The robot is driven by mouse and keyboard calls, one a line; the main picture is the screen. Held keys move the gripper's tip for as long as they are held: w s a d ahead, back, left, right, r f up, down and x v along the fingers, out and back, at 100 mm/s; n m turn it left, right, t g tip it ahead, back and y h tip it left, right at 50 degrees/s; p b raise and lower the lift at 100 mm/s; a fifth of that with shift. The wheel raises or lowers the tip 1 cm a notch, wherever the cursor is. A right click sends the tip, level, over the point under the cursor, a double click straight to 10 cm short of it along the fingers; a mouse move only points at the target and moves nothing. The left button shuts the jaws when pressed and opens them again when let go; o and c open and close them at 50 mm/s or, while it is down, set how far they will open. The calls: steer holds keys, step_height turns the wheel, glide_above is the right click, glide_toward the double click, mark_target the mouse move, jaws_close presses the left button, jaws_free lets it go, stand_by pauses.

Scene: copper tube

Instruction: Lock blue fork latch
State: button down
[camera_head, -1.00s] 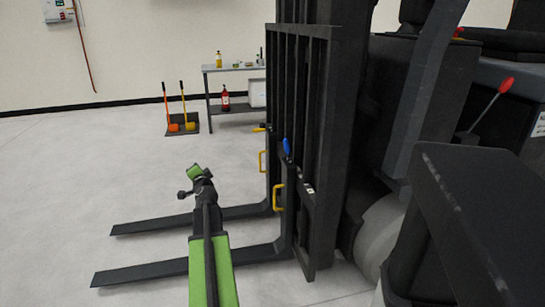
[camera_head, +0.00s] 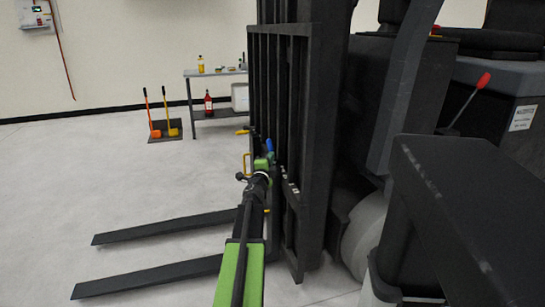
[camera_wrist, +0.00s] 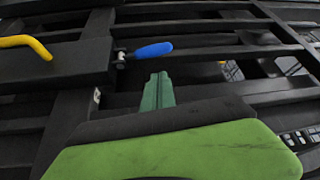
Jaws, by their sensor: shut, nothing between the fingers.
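The blue latch (camera_head: 269,145) is on the forklift's dark fork carriage, partly behind my gripper in the head view. In the wrist view the blue latch handle (camera_wrist: 153,50) lies nearly level, pointing right from a small metal pivot on a dark bar. My gripper (camera_head: 262,163) is at the carriage in the head view. In the wrist view my green gripper fingers (camera_wrist: 157,88) are shut and empty, just below the blue handle in the picture, with a small gap visible between them. Whether they touch in depth I cannot tell.
A yellow handle (camera_wrist: 28,44) is left of the latch. Two dark forks (camera_head: 160,226) extend left over the floor. The carriage's upright bars (camera_head: 279,85) stand close to my gripper. A shelf table (camera_head: 215,73) stands behind; open floor lies left.

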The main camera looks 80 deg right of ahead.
mark_target(270, 147)
steer(key=d, duration=0.6)
steer(key=d+r, duration=0.1)
steer(key=d, duration=0.2)
steer(key=shift+s+p, duration=0.35)
steer(key=shift+p, duration=0.05)
steer(key=shift+a, duration=0.1)
